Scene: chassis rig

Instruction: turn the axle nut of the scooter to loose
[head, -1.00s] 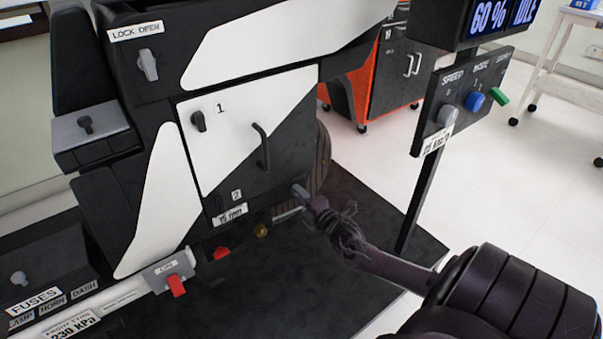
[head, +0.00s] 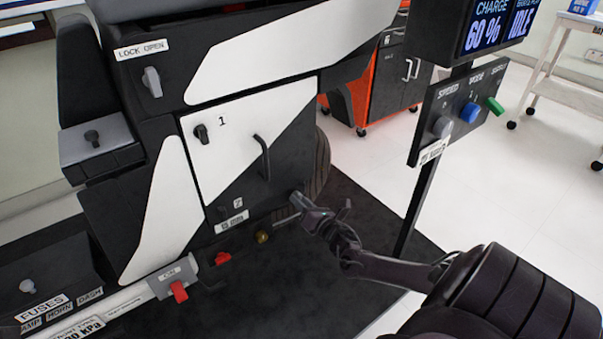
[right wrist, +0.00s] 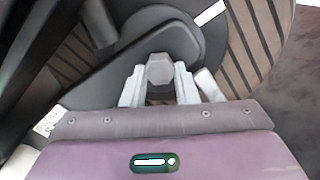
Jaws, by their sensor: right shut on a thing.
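The axle nut (right wrist: 160,70) is a grey six-sided head at the hub of the scooter's wheel (right wrist: 258,45) in the right wrist view. My right gripper (right wrist: 160,88) has its two pale fingers on either side of the nut, shut on it. In the head view the right gripper (head: 301,203) reaches the lower right of the black and white scooter body (head: 265,50), by the tyre (head: 322,165). The nut is hard to tell from the fingers there. My left gripper is not in view.
A display post with a control panel (head: 465,105) stands right of the scooter, close to my right arm. A brass-coloured knob (head: 262,237) and a red knob (head: 223,258) sit low on the scooter, left of the gripper. A dark mat (head: 330,270) lies below.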

